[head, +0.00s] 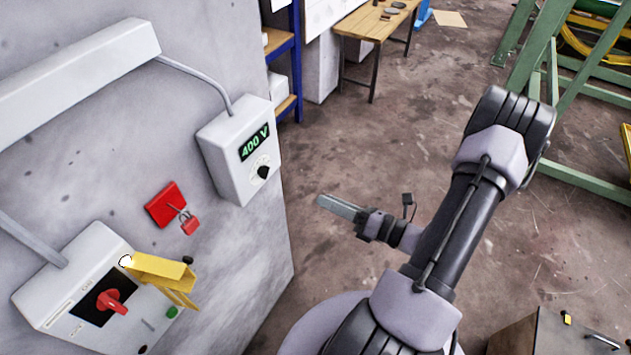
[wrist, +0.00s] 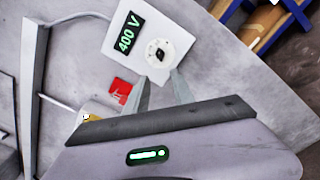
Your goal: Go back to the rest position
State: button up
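My gripper (head: 340,207) is in free air over the concrete floor, to the right of the grey wall and apart from it. In the wrist view its two fingers (wrist: 161,83) stand apart with nothing between them, so it is open and empty. The head view shows the fingers from the side, and the gap is hidden there. My arm reaches in from the lower right with its elbow raised.
On the wall are a "400 V" box with a black knob (head: 239,150), a red plate with a red padlock (head: 188,225), and a switch box (head: 70,290) with a red handle and yellow flap (head: 163,272). A wooden table (head: 372,22) and green frame (head: 535,45) stand behind. Open floor lies between.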

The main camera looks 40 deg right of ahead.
jog(key=w+a+n+g+y+b, duration=0.1)
jog(key=a+n+g+y+b, duration=0.6)
jog(key=a+n, duration=0.5)
jog(key=s+a+f+n+g+h+b, duration=0.1)
jog(key=s+a+n+h+b, duration=0.3)
jog(key=n+b, duration=0.4)
jog(key=s+a+f+n+g+h+b, duration=0.1)
jog(key=s+a+n+g+h+b, duration=0.2)
jog(key=a+n+h+b, duration=0.4)
jog(key=s+a+n+b, duration=0.1)
jog(key=n, duration=0.8)
jog(key=shift+f+n, duration=0.15)
jog(key=shift+n, duration=0.15)
dwell(0.5)
